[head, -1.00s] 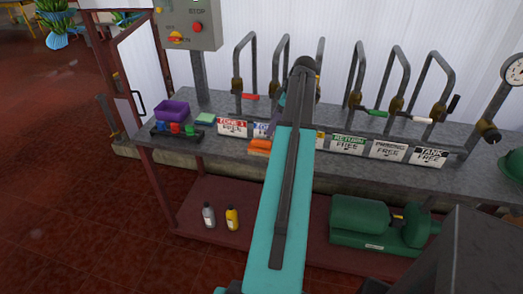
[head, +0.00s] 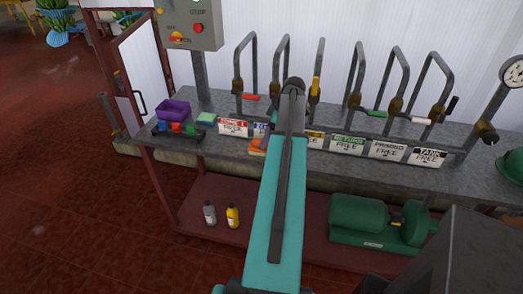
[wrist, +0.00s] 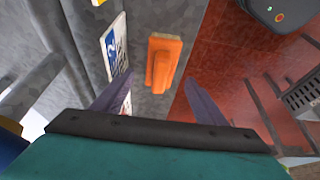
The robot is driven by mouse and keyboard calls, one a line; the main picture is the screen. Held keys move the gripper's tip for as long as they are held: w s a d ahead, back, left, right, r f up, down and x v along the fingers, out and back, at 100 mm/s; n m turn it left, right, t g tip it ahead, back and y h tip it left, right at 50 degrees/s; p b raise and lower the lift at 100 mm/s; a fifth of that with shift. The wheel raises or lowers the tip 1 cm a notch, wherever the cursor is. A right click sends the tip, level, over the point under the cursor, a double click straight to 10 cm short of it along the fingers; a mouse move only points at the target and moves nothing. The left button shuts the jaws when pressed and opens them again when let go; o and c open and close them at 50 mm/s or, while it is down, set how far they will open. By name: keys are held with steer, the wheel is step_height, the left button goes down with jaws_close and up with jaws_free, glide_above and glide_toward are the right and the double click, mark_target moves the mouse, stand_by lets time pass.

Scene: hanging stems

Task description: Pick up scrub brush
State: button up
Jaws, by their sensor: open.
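The orange scrub brush (head: 257,146) lies on the grey bench top near its front edge, partly hidden behind my arm in the head view. In the wrist view the brush (wrist: 161,62) shows whole, ahead of my gripper (wrist: 160,100) and between the lines of its two fingers. The purple-grey fingers are spread apart with nothing between them. The brush lies beyond the fingertips, apart from them. In the head view my arm hides the gripper.
Label signs (head: 233,127) stand left of the brush and along the bench. Pipes with valve handles (head: 355,85) rise behind. A purple bin (head: 173,109), a green sponge (head: 206,118) and a tray of coloured items lie left. Two bottles (head: 232,216) and a green pump (head: 360,218) are below.

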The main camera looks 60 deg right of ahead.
steer(key=shift+p+x, duration=1.05)
steer(key=shift+x, duration=0.35)
steer(key=shift+s+p+x, duration=0.2)
steer(key=shift+p+x, duration=0.15)
steer(key=shift+x, duration=0.85)
steer(key=shift+c, duration=0.2)
steer(key=c, duration=1.2)
steer(key=shift+o, duration=0.2)
steer(key=shift+r+b, duration=1.1)
steer(key=shift+r, duration=0.5)
steer(key=s+a+b, duration=0.2)
steer(key=s+a, duration=0.1)
steer(key=s, duration=0.4)
steer(key=s+a+r+b, duration=0.1)
steer(key=s+a+b, duration=0.2)
steer(key=s, duration=0.4)
steer(key=shift+s+a+r, duration=0.25)
steer(key=shift+a+r, duration=0.1)
steer(key=shift+a, duration=0.15)
